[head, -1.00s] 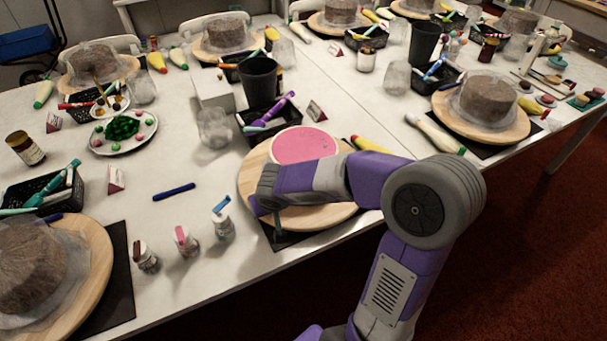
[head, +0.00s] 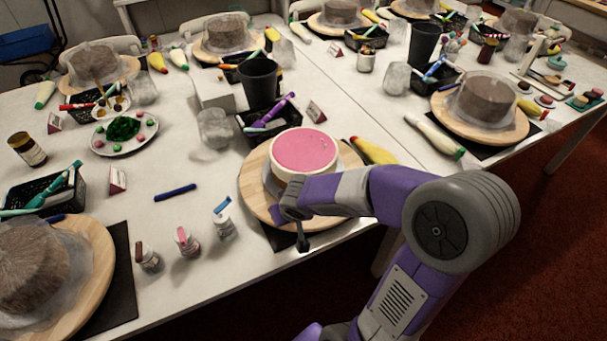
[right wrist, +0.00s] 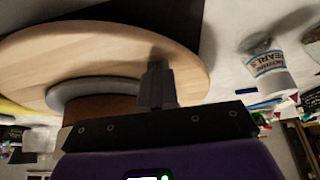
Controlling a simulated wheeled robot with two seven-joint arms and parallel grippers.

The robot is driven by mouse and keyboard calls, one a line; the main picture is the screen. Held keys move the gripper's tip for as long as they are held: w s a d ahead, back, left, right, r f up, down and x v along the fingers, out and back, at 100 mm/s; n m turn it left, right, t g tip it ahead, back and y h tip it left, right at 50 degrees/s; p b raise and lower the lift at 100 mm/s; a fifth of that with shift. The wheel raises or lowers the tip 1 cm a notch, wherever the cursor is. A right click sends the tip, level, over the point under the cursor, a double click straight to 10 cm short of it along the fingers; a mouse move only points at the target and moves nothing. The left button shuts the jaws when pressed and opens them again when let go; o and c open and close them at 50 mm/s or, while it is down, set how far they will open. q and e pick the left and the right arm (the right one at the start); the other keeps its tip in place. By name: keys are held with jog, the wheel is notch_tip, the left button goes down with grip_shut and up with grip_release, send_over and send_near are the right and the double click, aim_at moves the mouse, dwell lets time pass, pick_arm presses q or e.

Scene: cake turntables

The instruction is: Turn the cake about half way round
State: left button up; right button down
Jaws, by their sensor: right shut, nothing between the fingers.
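The cake (head: 305,152) has a pink top and a pale side, and sits on a round wooden turntable (head: 252,188) at the table's front edge. My right arm reaches across the front of the turntable and hides part of it and of the cake's lower side. My right gripper (head: 303,244) is shut and empty, pointing down at the turntable's front rim; I cannot tell whether it touches. In the right wrist view the shut fingers (right wrist: 157,84) overlap the wooden turntable (right wrist: 180,45), beside a grey disc (right wrist: 75,92) and a brown band. My left gripper is out of view.
Small sprinkle jars (head: 222,220) stand left of the turntable; one shows in the right wrist view (right wrist: 268,65). A black basket (head: 290,118) stands behind it, and a yellow piping bag (head: 373,151) lies to its right. A blue pen (head: 175,192) lies farther left.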

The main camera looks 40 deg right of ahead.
aim_at(308, 224)
jog(key=shift+s+d, duration=0.1)
dwell(0.3)
jog(key=shift+s+d+p, duration=1.2)
jog(key=shift+s+d, duration=0.65)
jog(key=shift+r+p, duration=1.25)
jog(key=shift+r, duration=0.15)
notch_tip(308, 224, up, 6)
jog(key=p, duration=0.5)
jog(key=shift+w, duration=0.1)
